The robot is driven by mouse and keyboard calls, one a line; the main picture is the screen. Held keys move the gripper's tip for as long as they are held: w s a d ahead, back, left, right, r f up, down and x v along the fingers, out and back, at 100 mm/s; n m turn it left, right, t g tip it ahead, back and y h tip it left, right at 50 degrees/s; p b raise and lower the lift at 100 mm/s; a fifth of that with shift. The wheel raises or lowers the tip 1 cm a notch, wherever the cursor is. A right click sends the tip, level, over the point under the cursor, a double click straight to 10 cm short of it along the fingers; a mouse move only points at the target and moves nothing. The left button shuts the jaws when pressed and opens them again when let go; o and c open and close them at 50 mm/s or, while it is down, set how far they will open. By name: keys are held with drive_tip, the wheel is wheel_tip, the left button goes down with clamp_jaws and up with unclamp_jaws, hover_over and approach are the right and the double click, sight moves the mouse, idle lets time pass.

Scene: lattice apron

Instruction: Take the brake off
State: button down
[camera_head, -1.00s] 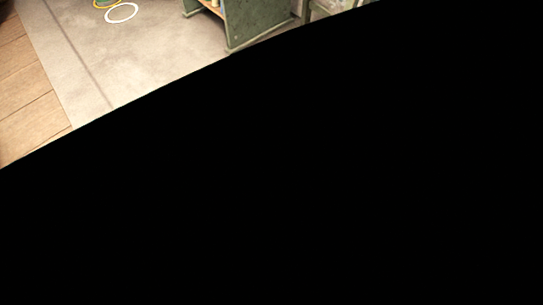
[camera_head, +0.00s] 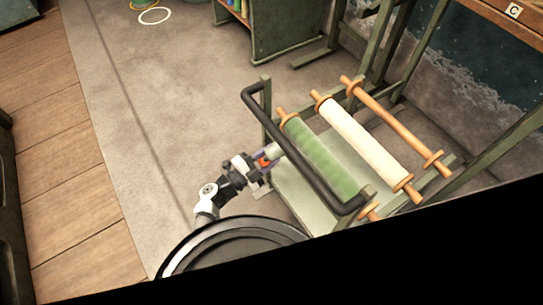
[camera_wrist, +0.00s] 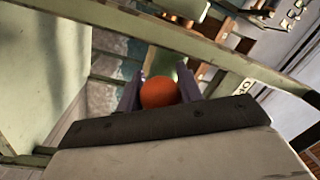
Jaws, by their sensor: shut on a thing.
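A green-framed cart with a black push bar (camera_head: 293,150) stands at the middle right in the head view. My gripper (camera_head: 264,163) is low at the cart's left end, beside the bar. It is shut on an orange round knob (camera_head: 264,161). In the wrist view the orange knob (camera_wrist: 158,93) sits between the two purple fingers of my gripper (camera_wrist: 159,88). The knob's stem and mounting are hidden, so I cannot tell the brake's position.
The cart bears a green roll (camera_head: 322,160), a white roll (camera_head: 362,140) and a bare wooden roller (camera_head: 398,127). A green cabinet (camera_head: 285,30) stands behind. A white ring (camera_head: 155,15) lies on the floor. Grey floor (camera_head: 150,110) left of the cart is clear.

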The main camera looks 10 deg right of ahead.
drive_tip(key=shift+r, duration=0.1)
drive_tip(key=c, duration=0.9)
unclamp_jaws()
drive_tip(key=shift+c, duration=0.2)
drive_tip(key=shift+a, duration=0.15)
drive_tip(key=b+v, duration=0.1)
drive_tip(key=v, duration=1.2)
drive_tip(key=shift+s+a, duration=0.2)
